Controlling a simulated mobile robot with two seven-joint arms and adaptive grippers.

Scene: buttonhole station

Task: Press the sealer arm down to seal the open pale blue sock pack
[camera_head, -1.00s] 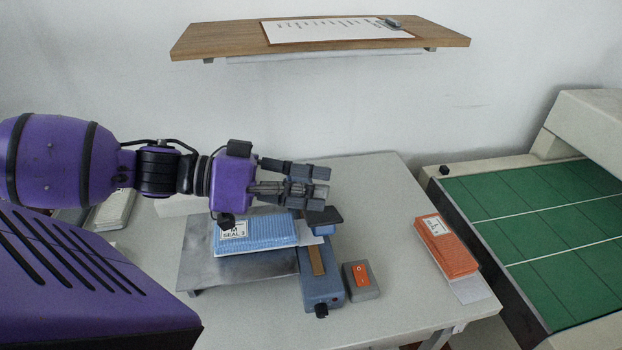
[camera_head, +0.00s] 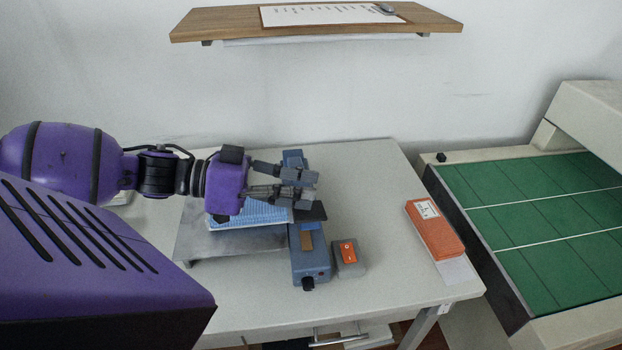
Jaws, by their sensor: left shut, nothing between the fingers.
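The pale blue sock pack (camera_head: 258,213) lies on a grey metal plate (camera_head: 232,244), its right end at the sealer. My left gripper covers much of it, including its label. The blue-grey sealer (camera_head: 310,265) stands right of the plate, with a brown strip on top. Its arm ends in a dark flat handle (camera_head: 313,212); a blue part (camera_head: 292,158) shows behind my fingers. My left gripper (camera_head: 302,188) is shut and empty, its fingertips just above or at the handle; I cannot tell whether they touch. My right gripper is not in view.
A grey box with an orange switch (camera_head: 348,252) stands right of the sealer. An orange pack (camera_head: 435,228) lies near the table's right edge. A green conveyor (camera_head: 540,225) is beyond it. A wooden shelf (camera_head: 430,20) hangs above the table.

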